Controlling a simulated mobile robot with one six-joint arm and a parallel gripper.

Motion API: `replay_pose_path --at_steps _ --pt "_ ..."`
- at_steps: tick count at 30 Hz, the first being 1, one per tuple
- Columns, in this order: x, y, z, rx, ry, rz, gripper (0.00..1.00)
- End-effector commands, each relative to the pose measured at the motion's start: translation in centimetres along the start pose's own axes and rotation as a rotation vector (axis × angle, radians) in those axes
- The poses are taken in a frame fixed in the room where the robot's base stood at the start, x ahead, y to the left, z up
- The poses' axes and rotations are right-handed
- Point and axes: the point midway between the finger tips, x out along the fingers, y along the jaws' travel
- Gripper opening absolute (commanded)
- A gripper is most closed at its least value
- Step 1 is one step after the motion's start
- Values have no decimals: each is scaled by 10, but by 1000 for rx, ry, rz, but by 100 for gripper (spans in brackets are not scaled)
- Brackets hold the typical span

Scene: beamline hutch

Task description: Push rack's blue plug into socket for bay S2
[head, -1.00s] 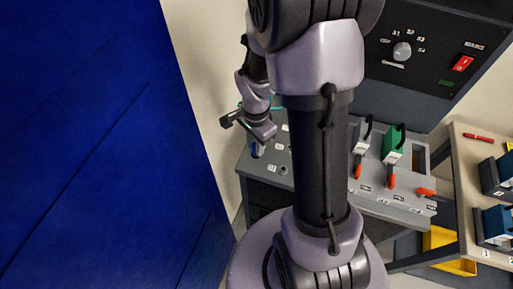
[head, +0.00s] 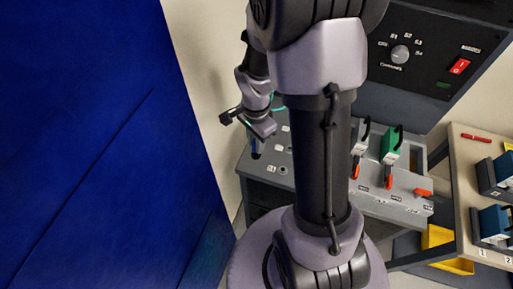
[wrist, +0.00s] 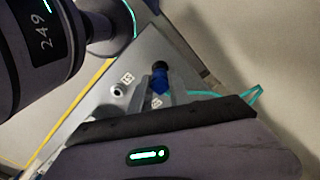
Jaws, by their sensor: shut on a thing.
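My gripper (head: 255,140) is at the left edge of the grey sloped socket panel (head: 262,172). It is shut on a blue plug (wrist: 159,84), which shows between the fingers in the wrist view. The plug's far end meets a dark round part; I cannot tell whether it is in a socket or just above one. In the head view the plug (head: 254,148) hangs below the fingers. An empty socket (wrist: 118,90) with a small white label is beside it in the wrist view. A teal cable (wrist: 255,95) runs behind the gripper.
My arm hides the panel's middle. To its right stand a white-grey module and a green module (head: 391,145) with orange levers. A dark control box (head: 430,50) with a knob and red switch is behind. A side table with blue boxes is at right. A blue wall (head: 90,150) fills the left.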

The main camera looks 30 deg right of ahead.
Motion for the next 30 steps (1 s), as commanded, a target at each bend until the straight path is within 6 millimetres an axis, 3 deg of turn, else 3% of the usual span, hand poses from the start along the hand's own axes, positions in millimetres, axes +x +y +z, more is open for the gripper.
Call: replay_pose_path --at_steps 10,30 --pt "-3 0 0 0 0 0 0" --pt "-51 0 0 -1 1 -1 0"
